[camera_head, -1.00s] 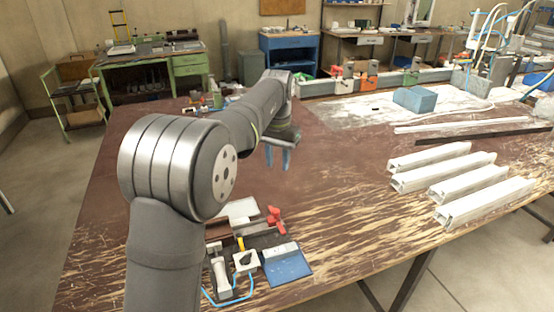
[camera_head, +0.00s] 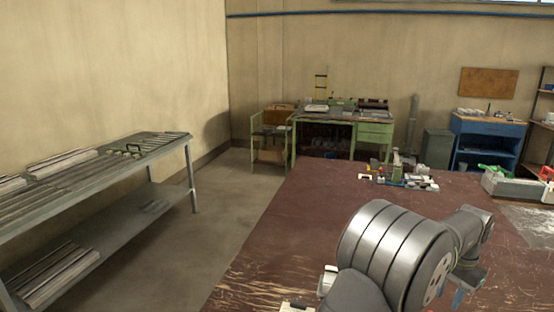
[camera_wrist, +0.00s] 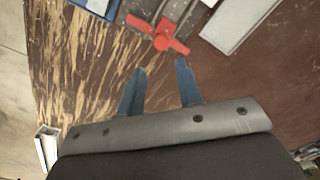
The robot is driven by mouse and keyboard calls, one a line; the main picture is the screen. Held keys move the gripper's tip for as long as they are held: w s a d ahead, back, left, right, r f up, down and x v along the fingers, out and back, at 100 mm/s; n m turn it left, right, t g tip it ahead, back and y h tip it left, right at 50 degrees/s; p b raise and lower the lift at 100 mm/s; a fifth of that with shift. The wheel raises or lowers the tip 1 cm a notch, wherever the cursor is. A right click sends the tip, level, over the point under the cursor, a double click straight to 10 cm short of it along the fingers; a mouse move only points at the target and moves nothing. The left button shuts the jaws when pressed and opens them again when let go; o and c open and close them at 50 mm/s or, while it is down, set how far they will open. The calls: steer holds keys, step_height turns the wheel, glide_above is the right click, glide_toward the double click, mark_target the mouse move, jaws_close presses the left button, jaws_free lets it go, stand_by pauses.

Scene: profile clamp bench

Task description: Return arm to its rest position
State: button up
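My gripper (camera_wrist: 160,66) shows in the wrist view with two blue fingers spread apart and nothing between them. It hangs above the brown worn bench top (camera_wrist: 75,60). A clamp with a red handle (camera_wrist: 165,35) lies just beyond the fingertips in that picture, apart from them as far as I can see. In the head view my arm is at the lower right. Only a bit of blue finger shows under the wrist there, and the rest of the gripper is hidden or out of the picture.
A pale flat piece (camera_wrist: 238,22) lies beside the clamp, and a white profile end (camera_wrist: 47,145) shows at lower left. In the head view, small parts (camera_head: 400,178) stand at the bench's far edge. A metal rack (camera_head: 95,180) stands left across open floor (camera_head: 240,200).

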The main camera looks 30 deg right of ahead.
step_height(320, 180, down, 8)
steer(key=shift+r, duration=0.1)
steer(key=shift+w, duration=0.15)
steer(key=o, duration=1.5)
steer(key=shift+a+r, duration=0.1)
steer(key=s+a+r+m+t+h, duration=0.1)
steer(key=a+r+m+h, duration=0.1)
steer(key=a+r+m, duration=0.4)
steer(key=s+a+r+m+h, duration=0.2)
steer(key=a+r+m, duration=0.1)
steer(key=r, duration=0.5)
steer(key=x, duration=1)
steer(key=shift+w+d, duration=0.2)
steer(key=shift+d, duration=0.15)
steer(key=shift+r, duration=0.2)
